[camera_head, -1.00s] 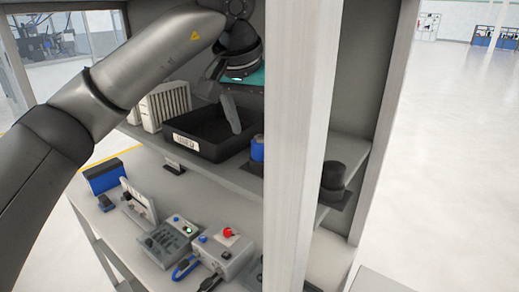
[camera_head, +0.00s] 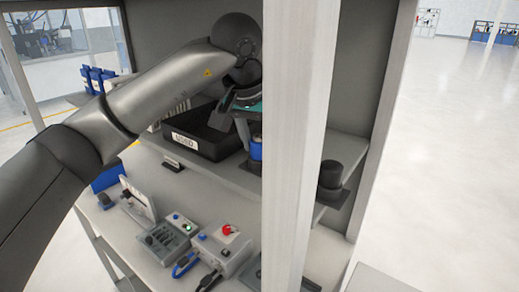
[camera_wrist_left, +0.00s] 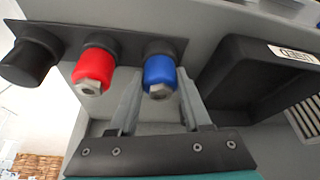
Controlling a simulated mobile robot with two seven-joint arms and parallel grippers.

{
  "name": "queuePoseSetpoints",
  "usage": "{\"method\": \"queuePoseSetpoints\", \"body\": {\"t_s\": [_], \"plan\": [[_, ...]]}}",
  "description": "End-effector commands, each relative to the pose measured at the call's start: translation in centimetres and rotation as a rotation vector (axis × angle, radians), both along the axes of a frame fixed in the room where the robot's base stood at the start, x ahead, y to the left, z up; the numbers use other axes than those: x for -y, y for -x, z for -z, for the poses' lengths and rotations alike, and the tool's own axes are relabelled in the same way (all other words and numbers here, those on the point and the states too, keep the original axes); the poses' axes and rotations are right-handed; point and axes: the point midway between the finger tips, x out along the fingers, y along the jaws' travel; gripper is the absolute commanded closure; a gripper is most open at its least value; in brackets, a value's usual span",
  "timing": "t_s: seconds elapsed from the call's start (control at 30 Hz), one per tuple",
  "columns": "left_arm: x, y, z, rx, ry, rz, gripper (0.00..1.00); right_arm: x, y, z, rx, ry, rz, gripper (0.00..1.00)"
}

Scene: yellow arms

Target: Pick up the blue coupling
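The blue coupling (camera_wrist_left: 160,72) with its grey nut end sits on a dark rack at the upper middle of the left wrist view. In the head view the blue coupling (camera_head: 256,151) shows beside the pale post, which hides part of it. My left gripper (camera_wrist_left: 158,88) is open, one finger on each side of the coupling in the wrist view. I cannot tell whether the fingers touch it. In the head view my left gripper (camera_head: 238,119) is just above and beside the coupling. My right gripper is out of view.
A red coupling (camera_wrist_left: 92,71) and a black one (camera_wrist_left: 30,60) share the dark rack (camera_wrist_left: 122,44). A black bin (camera_head: 204,143) marked USED stands left of the blue coupling. The pale upright post (camera_head: 300,150) blocks part of the shelf. A control box (camera_head: 225,250) stands below.

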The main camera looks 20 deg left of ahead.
Motion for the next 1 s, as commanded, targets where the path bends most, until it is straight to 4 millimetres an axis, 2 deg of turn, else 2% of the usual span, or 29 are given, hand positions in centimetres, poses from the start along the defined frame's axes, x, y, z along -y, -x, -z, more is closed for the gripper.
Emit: {"method": "queuePoseSetpoints", "body": {"t_s": [0.07,0.4,0.77,1.0], "plan": [[0.0,0.0,0.0,0.0,0.0,0.0,0.62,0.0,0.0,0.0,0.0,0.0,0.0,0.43],[0.0,0.0,0.0,0.001,0.0,0.0,1.0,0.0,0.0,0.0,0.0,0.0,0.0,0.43],[0.0,0.0,-0.2,0.002,0.001,-0.001,1.0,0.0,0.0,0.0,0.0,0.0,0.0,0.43],[0.0,-0.1,-1.6,0.004,0.0,-0.001,1.0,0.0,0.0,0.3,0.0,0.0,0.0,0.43]]}}
